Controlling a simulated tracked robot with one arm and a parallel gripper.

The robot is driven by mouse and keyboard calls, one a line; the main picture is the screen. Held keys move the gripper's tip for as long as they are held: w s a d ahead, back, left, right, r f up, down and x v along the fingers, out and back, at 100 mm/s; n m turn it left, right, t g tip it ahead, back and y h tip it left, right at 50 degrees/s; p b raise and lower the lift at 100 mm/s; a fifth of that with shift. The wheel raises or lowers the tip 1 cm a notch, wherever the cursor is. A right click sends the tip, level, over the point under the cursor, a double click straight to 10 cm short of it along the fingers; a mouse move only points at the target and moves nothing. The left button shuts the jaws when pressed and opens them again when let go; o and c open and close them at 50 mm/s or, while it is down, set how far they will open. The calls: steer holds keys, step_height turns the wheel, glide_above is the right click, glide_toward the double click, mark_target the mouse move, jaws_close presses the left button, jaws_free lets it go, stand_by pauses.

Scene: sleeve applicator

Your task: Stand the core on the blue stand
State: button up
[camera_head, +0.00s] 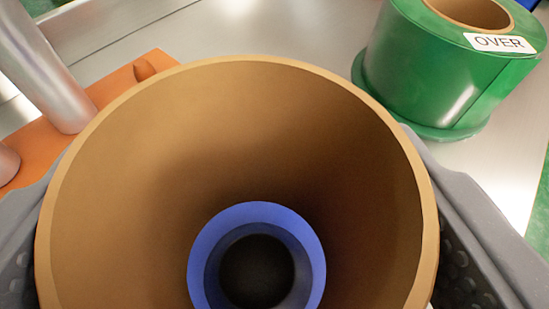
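The core, a wide brown cardboard tube (130,150), fills the lower middle of the view, and I look down into its open end. My gripper (240,200) has one grey finger on each side of the core, both against its outer wall. The blue stand (208,245) shows as a blue ring with a dark hole, seen through the core's bore, a little right of its middle and low in the picture. The core's lower end is hidden, so I cannot tell whether it touches anything below.
A roll of green film (425,70) with a white label reading "OVER" stands at the upper right on the metal table (270,30). An orange base (110,90) with silver posts (45,70) is at the left. Bare table shows between them.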

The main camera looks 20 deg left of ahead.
mark_target(253, 167)
steer(key=shift+f, duration=1.7)
steer(key=shift+f, duration=0.15)
steer(key=o, duration=1)
steer(key=shift+o, duration=0.2)
steer(key=shift+r, duration=0.2)
